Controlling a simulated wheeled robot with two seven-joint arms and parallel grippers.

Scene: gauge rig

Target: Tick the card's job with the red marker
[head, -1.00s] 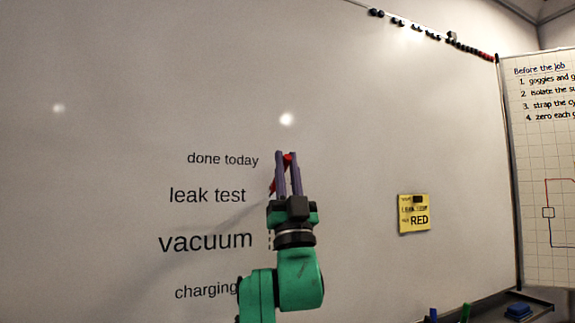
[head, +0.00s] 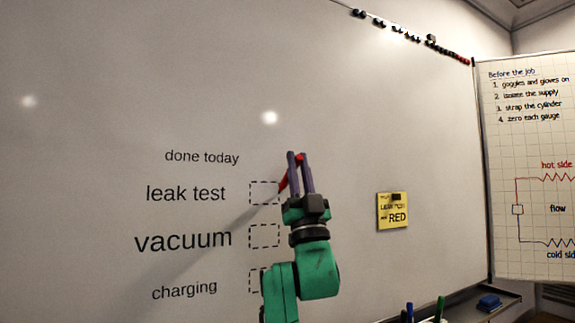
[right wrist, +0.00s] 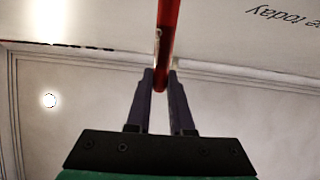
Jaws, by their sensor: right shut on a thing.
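The yellow card (head: 392,211) is stuck on the whiteboard right of my arm; it reads "LEAK TEST", partly blurred, and "RED". The whiteboard lists "done today", leak test (head: 186,193), vacuum (head: 183,240) and charging. Dashed boxes stand right of the jobs; the leak test box (head: 264,192) looks empty. My right gripper (head: 299,156) is shut on the red marker (head: 284,182), just right of that box. The marker slants down-left toward it; I cannot tell whether its tip touches the board. In the right wrist view the red marker (right wrist: 168,40) sits between the fingertips. My left gripper is out of view.
Blue and green markers (head: 440,307) and a blue eraser (head: 489,302) are on the tray at the lower right. Several dark and red magnets (head: 400,31) line the board's top. A gridded flip chart (head: 530,130) stands at the right.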

